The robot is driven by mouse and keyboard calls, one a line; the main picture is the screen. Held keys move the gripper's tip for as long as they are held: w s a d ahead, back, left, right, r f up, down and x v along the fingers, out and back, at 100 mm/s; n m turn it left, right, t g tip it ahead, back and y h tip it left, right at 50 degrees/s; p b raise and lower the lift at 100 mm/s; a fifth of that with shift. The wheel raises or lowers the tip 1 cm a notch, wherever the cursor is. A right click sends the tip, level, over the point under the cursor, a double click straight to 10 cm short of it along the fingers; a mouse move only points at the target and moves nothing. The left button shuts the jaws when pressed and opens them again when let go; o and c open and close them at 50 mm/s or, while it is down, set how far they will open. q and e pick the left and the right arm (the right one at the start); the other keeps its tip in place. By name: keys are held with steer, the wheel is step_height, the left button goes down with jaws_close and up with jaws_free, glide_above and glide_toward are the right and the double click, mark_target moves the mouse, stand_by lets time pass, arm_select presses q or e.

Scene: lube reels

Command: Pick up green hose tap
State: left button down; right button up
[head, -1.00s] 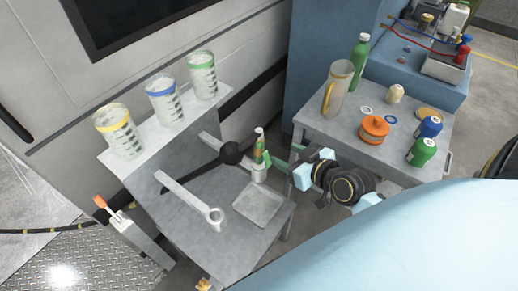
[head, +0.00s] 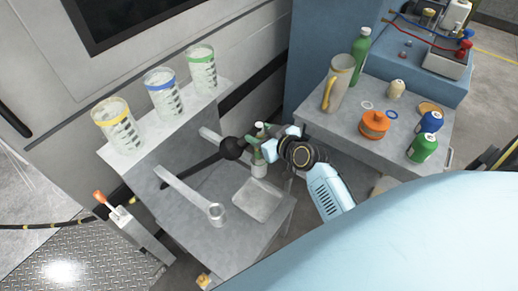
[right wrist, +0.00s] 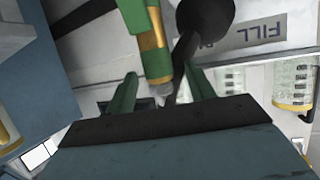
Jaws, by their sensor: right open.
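In the right wrist view the tap (right wrist: 143,25) shows as a green body with a gold band. My right gripper (right wrist: 161,84) is open, with one green finger on each side of the tap's narrow pale end. In the head view the right gripper (head: 263,148) is close beside the tap; contact cannot be told. My left gripper is not in view.
A black ball (head: 232,148) on a dark bar is close to the left of the tap. A grey tray (head: 258,202) lies in front. Measuring jugs (head: 163,94) line the shelf. The right table holds a green bottle (head: 361,55), a pitcher (head: 338,85) and an orange pot (head: 374,125).

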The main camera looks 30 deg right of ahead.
steer(key=shift+w+f, duration=0.2)
steer(key=shift+w, duration=0.35)
jaws_close()
